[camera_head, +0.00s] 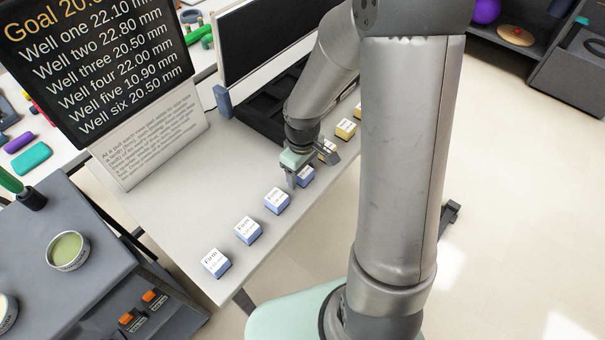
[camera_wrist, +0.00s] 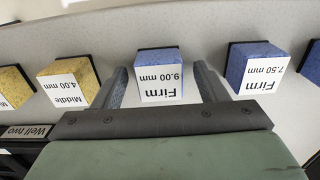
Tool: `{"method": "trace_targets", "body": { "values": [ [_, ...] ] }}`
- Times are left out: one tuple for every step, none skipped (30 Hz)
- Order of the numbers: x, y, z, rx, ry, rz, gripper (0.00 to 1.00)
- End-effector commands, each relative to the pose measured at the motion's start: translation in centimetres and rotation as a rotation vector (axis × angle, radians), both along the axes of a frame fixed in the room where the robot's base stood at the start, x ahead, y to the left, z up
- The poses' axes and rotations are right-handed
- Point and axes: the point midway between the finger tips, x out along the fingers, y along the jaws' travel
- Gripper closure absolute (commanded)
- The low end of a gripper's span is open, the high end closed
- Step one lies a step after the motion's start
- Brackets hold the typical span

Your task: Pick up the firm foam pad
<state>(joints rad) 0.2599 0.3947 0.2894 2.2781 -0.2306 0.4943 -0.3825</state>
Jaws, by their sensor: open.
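Several firm foam pads, blue blocks with white "Firm" labels, stand in a row along the table edge. In the head view three are clear: one at the near end (camera_head: 216,263), one in the middle (camera_head: 248,230) and one nearer my gripper (camera_head: 277,201). A further firm pad (camera_head: 306,176) is partly hidden by my gripper (camera_head: 300,178). In the wrist view the firm pad marked 9.00 mm (camera_wrist: 159,72) lies between the two open fingers of my gripper (camera_wrist: 160,88). Whether the fingers touch it is unclear. Another firm pad, marked 7.50 mm (camera_wrist: 256,68), is to its right.
Yellow middle pads (camera_head: 345,129) continue the row beyond my gripper; one marked 4.00 mm (camera_wrist: 70,82) is left of the fingers. A black tray with wells (camera_head: 262,112) lies behind the row. A sign with well depths (camera_head: 100,60) stands at left.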

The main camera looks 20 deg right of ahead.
Motion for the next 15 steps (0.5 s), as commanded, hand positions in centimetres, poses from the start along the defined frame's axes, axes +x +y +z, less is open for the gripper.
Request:
{"method": "trace_targets", "body": {
  "values": [
    [0.00, 0.00, -0.02, 0.000, 0.000, 0.000, 0.34],
    [0.00, 0.00, -0.01, 0.000, 0.000, 0.000, 0.34],
    [0.00, 0.00, 0.01, 0.000, 0.000, 0.000, 0.34],
    [0.00, 0.00, 0.01, 0.000, 0.000, 0.000, 0.34],
    [0.00, 0.00, 0.01, 0.000, 0.000, 0.000, 0.34],
    [0.00, 0.00, 0.02, 0.000, 0.000, 0.000, 0.45],
    [0.01, 0.01, 0.02, 0.000, 0.000, 0.000, 0.53],
    [0.00, 0.00, 0.02, 0.000, 0.000, 0.000, 0.61],
    [0.01, 0.01, 0.03, 0.000, 0.000, 0.000, 0.73],
    [0.01, 0.01, 0.03, 0.000, 0.000, 0.000, 0.81],
    [0.01, 0.01, 0.03, 0.000, 0.000, 0.000, 0.81],
    [0.01, 0.01, 0.03, 0.000, 0.000, 0.000, 0.81],
    [0.01, 0.01, 0.03, 0.000, 0.000, 0.000, 0.81],
    [0.01, 0.01, 0.04, 0.000, 0.000, 0.000, 0.81],
    [0.01, 0.01, 0.04, 0.000, 0.000, 0.000, 0.81]
  ]
}}
